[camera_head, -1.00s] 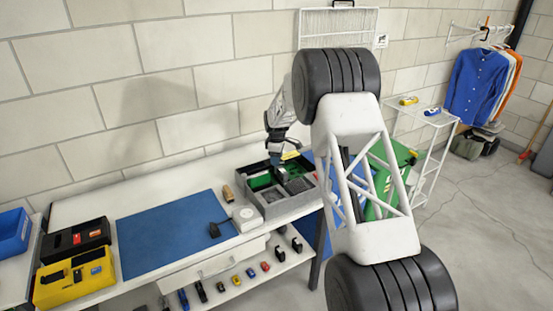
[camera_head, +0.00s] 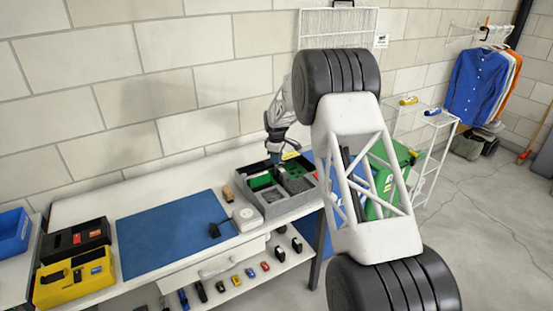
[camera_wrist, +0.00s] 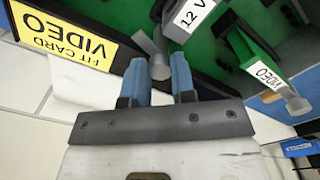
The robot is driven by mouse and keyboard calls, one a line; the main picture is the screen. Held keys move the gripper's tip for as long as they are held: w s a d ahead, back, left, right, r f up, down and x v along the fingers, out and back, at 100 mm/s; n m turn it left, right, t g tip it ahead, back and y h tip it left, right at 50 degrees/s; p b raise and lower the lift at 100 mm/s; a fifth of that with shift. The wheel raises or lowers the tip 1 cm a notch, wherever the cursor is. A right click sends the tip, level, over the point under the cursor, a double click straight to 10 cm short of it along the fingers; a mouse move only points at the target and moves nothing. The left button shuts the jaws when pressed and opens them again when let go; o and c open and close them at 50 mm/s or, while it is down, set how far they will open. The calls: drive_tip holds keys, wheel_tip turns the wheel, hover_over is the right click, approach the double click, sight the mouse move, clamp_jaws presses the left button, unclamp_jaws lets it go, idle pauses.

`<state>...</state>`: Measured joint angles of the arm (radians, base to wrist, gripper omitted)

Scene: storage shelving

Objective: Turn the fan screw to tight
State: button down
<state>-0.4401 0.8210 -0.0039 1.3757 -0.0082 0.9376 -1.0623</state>
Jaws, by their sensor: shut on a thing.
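In the wrist view the two blue fingers of my gripper (camera_wrist: 160,68) are shut on a small grey knob-like piece (camera_wrist: 158,70). It is probably the fan screw, though its shape is partly hidden between the fingertips. A grey bar runs up from it at the upper left. In the head view my gripper (camera_head: 276,163) points down into a grey open box (camera_head: 277,210) on the bench. The box has green and dark parts inside. The screw is too small to make out in the head view, so how tight it is cannot be told.
In the wrist view a yellow "FIT CARD VIDEO" label (camera_wrist: 62,38) lies left of the fingers. A blue mat (camera_head: 172,232) and yellow bin (camera_head: 74,281) are on the bench at left.

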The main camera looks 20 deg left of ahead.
drive_tip(key=m, duration=0.6)
drive_tip(key=shift+m, duration=0.3)
drive_tip(key=m, duration=0.4)
drive_tip(key=shift+m, duration=1.5)
drive_tip(key=c, duration=0.9)
unclamp_jaws()
drive_tip(key=shift+c, duration=0.2)
drive_tip(key=shift+a+r, duration=0.1)
drive_tip(key=shift+r, duration=3.8)
